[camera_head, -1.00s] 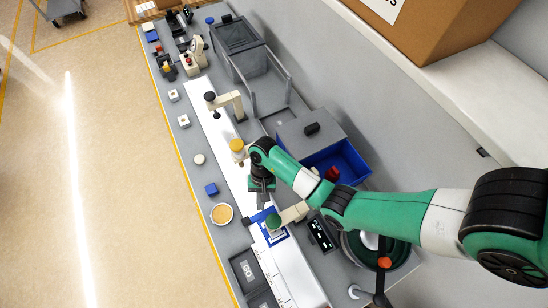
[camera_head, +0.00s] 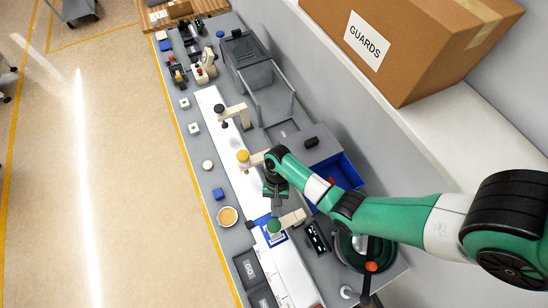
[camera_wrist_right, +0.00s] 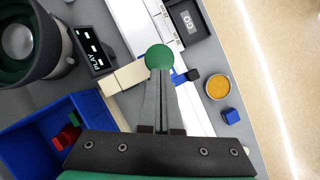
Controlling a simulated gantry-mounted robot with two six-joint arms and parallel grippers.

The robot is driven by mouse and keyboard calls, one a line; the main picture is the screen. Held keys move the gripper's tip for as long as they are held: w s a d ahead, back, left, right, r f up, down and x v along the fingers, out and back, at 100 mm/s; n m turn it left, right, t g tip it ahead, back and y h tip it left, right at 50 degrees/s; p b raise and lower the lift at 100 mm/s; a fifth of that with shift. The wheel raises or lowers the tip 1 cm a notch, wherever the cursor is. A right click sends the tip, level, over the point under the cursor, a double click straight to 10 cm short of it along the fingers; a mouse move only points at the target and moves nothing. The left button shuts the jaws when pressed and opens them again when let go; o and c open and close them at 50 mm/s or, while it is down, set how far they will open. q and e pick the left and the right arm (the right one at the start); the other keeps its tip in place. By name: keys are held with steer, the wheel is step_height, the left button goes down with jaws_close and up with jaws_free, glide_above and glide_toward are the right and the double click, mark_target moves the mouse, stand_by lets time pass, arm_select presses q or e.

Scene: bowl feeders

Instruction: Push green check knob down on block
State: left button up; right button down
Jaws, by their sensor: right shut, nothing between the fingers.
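The green check knob (camera_head: 273,226) tops a beige arm (camera_head: 292,217) that reaches over the white strip. It also shows in the right wrist view as a green disc (camera_wrist_right: 159,57), just beyond my fingertips. My right gripper (camera_head: 276,206) is shut and empty, close to the knob. In the right wrist view its fingers (camera_wrist_right: 160,75) overlap the knob's lower edge; I cannot tell whether they touch it. The block under the knob is hidden; a blue frame (camera_head: 266,223) shows around that spot. My left gripper is not in view.
A yellow knob (camera_head: 243,156) on another beige arm stands behind my gripper. A blue bin (camera_head: 341,171) and a dark display (camera_head: 316,237) lie to the right. A bowl of orange material (camera_head: 228,216) and a blue cube (camera_head: 218,194) sit left. A GO tray (camera_head: 251,268) is in front.

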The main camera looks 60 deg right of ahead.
mark_target(274, 224)
steer(key=shift+x, duration=2.95)
step_height(274, 224, down, 2)
steer(key=shift+f+b, duration=0.15)
steer(key=shift+b, duration=0.9)
steer(key=shift+r, duration=0.2)
steer(key=d, duration=0.2)
steer(key=w+d+r, duration=0.1)
steer(key=shift+r, duration=0.1)
